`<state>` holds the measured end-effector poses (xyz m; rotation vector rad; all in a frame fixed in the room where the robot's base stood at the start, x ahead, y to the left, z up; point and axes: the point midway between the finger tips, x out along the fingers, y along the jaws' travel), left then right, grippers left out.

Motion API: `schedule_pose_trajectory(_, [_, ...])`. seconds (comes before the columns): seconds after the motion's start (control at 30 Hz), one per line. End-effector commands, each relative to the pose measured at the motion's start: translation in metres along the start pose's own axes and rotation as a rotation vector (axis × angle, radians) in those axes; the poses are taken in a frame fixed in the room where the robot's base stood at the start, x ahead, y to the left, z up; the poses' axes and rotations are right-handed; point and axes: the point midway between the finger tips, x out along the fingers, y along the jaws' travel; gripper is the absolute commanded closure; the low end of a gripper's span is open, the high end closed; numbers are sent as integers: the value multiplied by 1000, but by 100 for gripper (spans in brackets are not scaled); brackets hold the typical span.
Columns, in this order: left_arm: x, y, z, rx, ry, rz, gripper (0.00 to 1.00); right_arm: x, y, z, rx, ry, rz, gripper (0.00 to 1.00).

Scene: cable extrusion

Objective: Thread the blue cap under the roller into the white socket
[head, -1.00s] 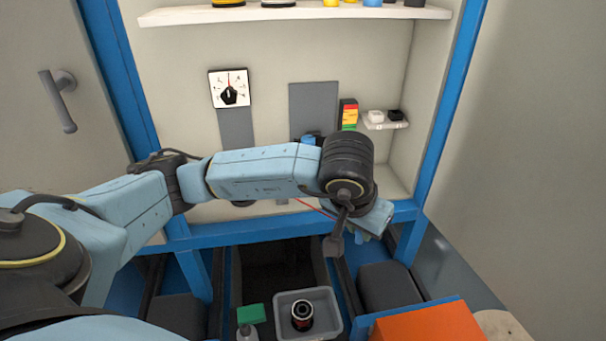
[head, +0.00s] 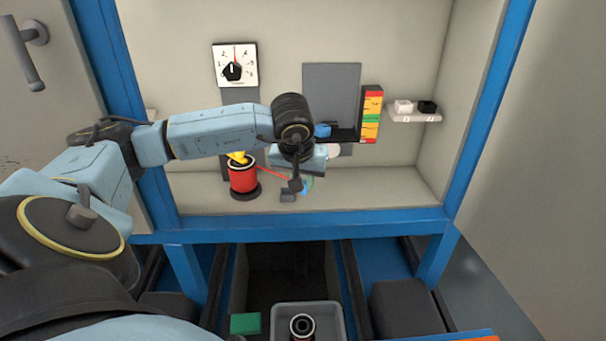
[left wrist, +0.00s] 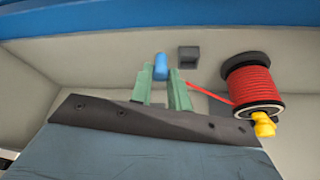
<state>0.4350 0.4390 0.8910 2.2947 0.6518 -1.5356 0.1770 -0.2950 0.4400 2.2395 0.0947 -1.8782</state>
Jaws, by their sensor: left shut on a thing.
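The blue cap (left wrist: 160,66) stands out between the green fingertips of my left gripper (left wrist: 161,84), which is shut on it. The red cable (left wrist: 208,92) runs from the gripper to the red spool (left wrist: 250,84). In the head view my left gripper (head: 304,186) is low inside the cabinet, right of the spool (head: 243,175), and my arm partly hides it. A blue part (head: 322,130), seemingly the roller, sits on a black bracket above and behind the gripper, partly covered by my arm. The white socket (head: 404,106) is on a small shelf at right. My right gripper is not in view.
A small dark block (left wrist: 188,55) shows beyond the fingers. A red, yellow and green scale (head: 371,115) stands between bracket and socket shelf. A black socket (head: 427,106) sits beside the white one. A grey bin (head: 338,316) is below. The cabinet floor at right is clear.

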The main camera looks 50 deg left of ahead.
Motion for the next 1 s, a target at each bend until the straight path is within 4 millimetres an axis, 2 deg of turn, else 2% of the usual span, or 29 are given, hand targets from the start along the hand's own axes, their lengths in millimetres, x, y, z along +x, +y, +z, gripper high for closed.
schedule_pose_trajectory(0.17, [0, 10, -5, -3, 2, 4, 100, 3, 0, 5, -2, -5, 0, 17])
schedule_pose_trajectory(0.53, [5, 52, -16, -1, 1, 3, 100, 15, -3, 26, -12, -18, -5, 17])
schedule_pose_trajectory(1.0, [13, 106, -32, -1, 1, 3, 100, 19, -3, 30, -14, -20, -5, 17])
